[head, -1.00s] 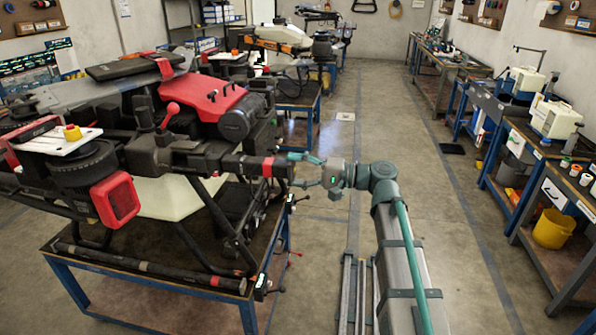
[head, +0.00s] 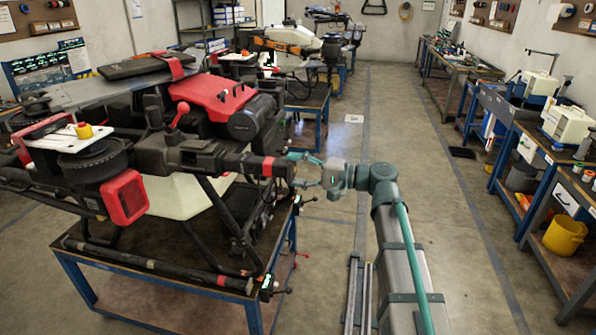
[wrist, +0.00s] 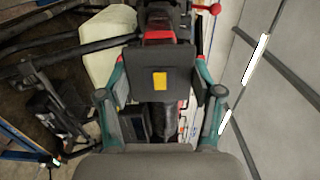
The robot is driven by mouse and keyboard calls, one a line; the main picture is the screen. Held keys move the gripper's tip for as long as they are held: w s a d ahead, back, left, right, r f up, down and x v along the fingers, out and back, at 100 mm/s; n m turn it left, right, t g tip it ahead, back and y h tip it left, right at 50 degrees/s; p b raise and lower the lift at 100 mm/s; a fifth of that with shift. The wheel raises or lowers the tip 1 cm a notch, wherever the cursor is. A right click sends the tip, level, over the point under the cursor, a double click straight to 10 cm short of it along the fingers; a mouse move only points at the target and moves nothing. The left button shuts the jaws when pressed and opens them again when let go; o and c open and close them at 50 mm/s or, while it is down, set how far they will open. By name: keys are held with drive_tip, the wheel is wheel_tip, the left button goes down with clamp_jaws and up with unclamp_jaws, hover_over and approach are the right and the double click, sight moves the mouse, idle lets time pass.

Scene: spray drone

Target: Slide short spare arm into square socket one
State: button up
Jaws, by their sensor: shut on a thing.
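The short spare arm (head: 252,165) is a dark tube with a red band near its outer end. It lies roughly level, its inner end meeting a black socket block (head: 200,155) on the near right of the drone (head: 225,100). I cannot tell how deep the end sits in the block. My gripper (head: 302,170) is shut on the outer end. In the wrist view my fingers (wrist: 160,88) flank a dark block with a yellow label (wrist: 160,81); beyond it are the red band and dark tube. The socket opening is hidden.
The drone stands on a blue-framed table (head: 160,287). A long dark tube with red bands (head: 150,266) lies along its front edge. Small clamps with red handles (head: 290,255) stick out at the table's right corner.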

drive_tip(key=shift+a, duration=0.55)
drive_tip(key=o, duration=1.8)
drive_tip(key=shift+a, duration=0.1)
drive_tip(key=d, duration=0.4)
drive_tip(key=s+d, duration=0.1)
drive_tip(key=d, duration=0.7)
drive_tip(key=shift+s, duration=0.2)
